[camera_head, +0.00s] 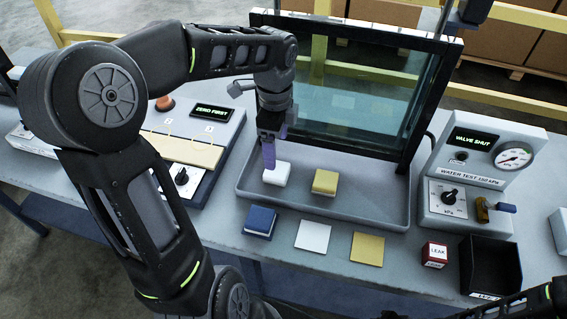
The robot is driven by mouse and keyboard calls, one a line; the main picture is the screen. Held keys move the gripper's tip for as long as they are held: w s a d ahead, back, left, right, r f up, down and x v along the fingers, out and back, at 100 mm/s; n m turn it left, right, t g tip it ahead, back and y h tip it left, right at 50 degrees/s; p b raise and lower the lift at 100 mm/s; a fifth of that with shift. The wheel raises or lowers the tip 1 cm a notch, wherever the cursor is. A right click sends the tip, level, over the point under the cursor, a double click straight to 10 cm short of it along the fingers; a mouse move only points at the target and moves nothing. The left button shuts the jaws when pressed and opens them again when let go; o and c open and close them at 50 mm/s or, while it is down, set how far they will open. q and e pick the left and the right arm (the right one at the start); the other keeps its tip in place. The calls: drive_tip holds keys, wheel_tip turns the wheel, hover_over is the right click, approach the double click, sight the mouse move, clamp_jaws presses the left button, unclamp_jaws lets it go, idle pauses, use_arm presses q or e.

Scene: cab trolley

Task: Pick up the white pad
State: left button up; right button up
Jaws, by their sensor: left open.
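The white pad (277,175) is a small white block lying in the left part of the grey tray (345,208), in front of the glass panel. My left gripper (269,160) points down right at the white pad, its purple fingers overlapping the pad's upper edge in this view. It is open, and I cannot tell whether the fingers touch the pad. The far side of the pad is partly hidden by the fingers. Part of my right arm shows at the lower right corner, but its gripper is out of view.
A yellow pad (325,182) lies right of the white pad. In front of the tray are a blue block (260,220), a white square (313,236) and a yellow square (367,248). The glass panel (350,95) stands behind. A gauge box (478,170), red cube (434,254) and black bin (490,268) are right.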

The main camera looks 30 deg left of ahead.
sight(277, 169)
use_arm(q)
drive_tip(key=shift+f, duration=1.3)
drive_tip(key=shift+s+f, duration=0.1)
drive_tip(key=shift+f, duration=2.5)
drive_tip(key=c, duration=1.5)
drive_tip(key=shift+r, duration=0.1)
